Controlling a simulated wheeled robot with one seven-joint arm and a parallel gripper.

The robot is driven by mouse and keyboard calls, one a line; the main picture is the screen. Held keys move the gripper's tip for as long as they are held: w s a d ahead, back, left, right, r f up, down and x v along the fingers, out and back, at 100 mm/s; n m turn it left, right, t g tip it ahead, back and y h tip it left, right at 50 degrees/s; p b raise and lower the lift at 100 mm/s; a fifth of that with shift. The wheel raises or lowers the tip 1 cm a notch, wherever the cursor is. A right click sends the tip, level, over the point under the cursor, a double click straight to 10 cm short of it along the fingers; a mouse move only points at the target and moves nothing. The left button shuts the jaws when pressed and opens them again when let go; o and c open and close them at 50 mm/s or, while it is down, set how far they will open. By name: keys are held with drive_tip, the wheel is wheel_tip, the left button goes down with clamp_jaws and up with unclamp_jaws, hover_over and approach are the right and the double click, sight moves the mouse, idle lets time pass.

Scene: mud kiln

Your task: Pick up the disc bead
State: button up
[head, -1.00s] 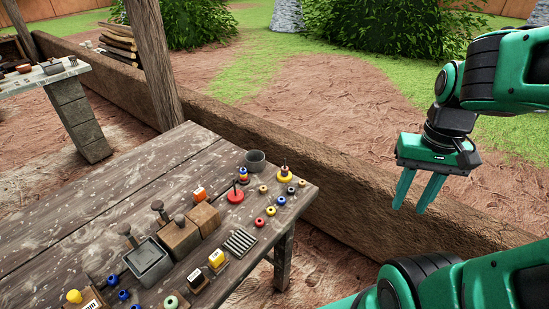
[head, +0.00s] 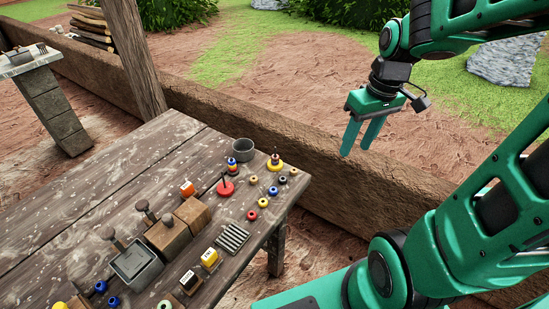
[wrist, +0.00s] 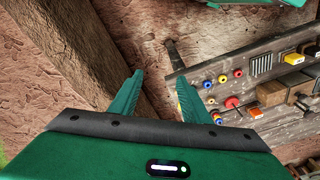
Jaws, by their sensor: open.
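Several small ring-shaped beads lie at the right end of the wooden table in the head view: a red bead (head: 251,215), a yellow bead (head: 263,202), a blue bead (head: 273,191) and a dark bead (head: 283,180) among them. A pale green ring-like bead (head: 165,305) is cut by the bottom edge. I cannot tell which is the disc bead. My gripper (head: 356,149) is open and empty, in the air right of the table, fingers down. In the wrist view, my gripper (wrist: 162,82) has its fingers apart over ground and the low wall, with the beads to its right.
The table (head: 80,190) also holds a red disc with a peg (head: 225,188), a grey cup (head: 243,150), a slotted rack (head: 233,237), wooden blocks (head: 168,236) and a grey box (head: 137,263). A low mud wall (head: 320,165) runs behind the table. A wooden post (head: 139,60) stands behind it.

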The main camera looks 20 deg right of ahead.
drive_tip(key=w+a+f+n+t+y, duration=0.1)
drive_tip(key=w+a+f+n, duration=0.1)
drive_tip(key=w+a+n, duration=0.45)
drive_tip(key=w+a+f+n+y, duration=0.2)
drive_tip(key=w+a, duration=0.2)
drive_tip(key=w, duration=0.5)
approach(276, 155)
wheel_tip(276, 155, down, 2)
drive_tip(key=shift+n, duration=0.35)
drive_tip(key=shift+x, duration=3.2)
drive_tip(key=shift+w+a+r, duration=0.1)
drive_tip(key=shift+w+a, duration=0.1)
drive_tip(key=shift+w, duration=0.05)
clamp_jaws()
